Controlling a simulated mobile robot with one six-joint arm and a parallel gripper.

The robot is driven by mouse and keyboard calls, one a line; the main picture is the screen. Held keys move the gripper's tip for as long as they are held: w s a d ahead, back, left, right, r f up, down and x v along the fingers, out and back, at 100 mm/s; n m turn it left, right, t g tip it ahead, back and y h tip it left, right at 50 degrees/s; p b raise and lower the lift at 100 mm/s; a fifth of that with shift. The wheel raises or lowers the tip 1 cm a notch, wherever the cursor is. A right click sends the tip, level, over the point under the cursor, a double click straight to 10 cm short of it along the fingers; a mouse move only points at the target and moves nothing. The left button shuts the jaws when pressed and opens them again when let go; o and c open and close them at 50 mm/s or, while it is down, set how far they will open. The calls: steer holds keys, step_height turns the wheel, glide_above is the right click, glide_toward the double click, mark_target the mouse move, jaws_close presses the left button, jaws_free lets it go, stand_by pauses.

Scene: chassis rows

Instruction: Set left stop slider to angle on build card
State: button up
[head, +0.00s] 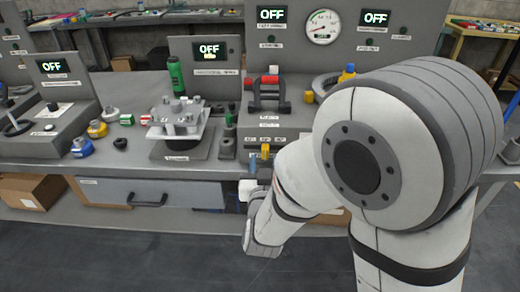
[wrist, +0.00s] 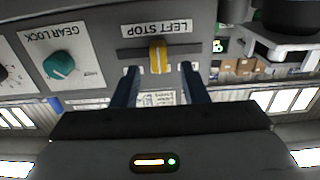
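The left stop slider is a yellow knob (wrist: 158,57) in a dark horizontal slot, under an upside-down LEFT STOP label (wrist: 157,29) in the wrist view. My gripper (wrist: 159,70) points at it with its two dark fingers apart, one to each side of the knob. Whether the fingers are level with the knob or short of it is hard to tell. In the head view my gripper (head: 257,168) is at the bench's front edge, by a small yellow piece (head: 265,151), and partly hidden by my arm. A small printed card (wrist: 155,99) shows between the fingers; its text is unreadable.
A teal GEAR LOCK knob (wrist: 59,65) sits left of the slider in the wrist view. In the head view, a silver fixture (head: 178,120), a red-and-black handle unit (head: 268,93) and a green bottle (head: 176,76) stand on the bench. A drawer (head: 150,193) is below.

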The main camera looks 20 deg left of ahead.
mark_target(264, 154)
steer(key=shift+x, duration=1.6)
steer(key=shift+f, duration=0.1)
jaws_close()
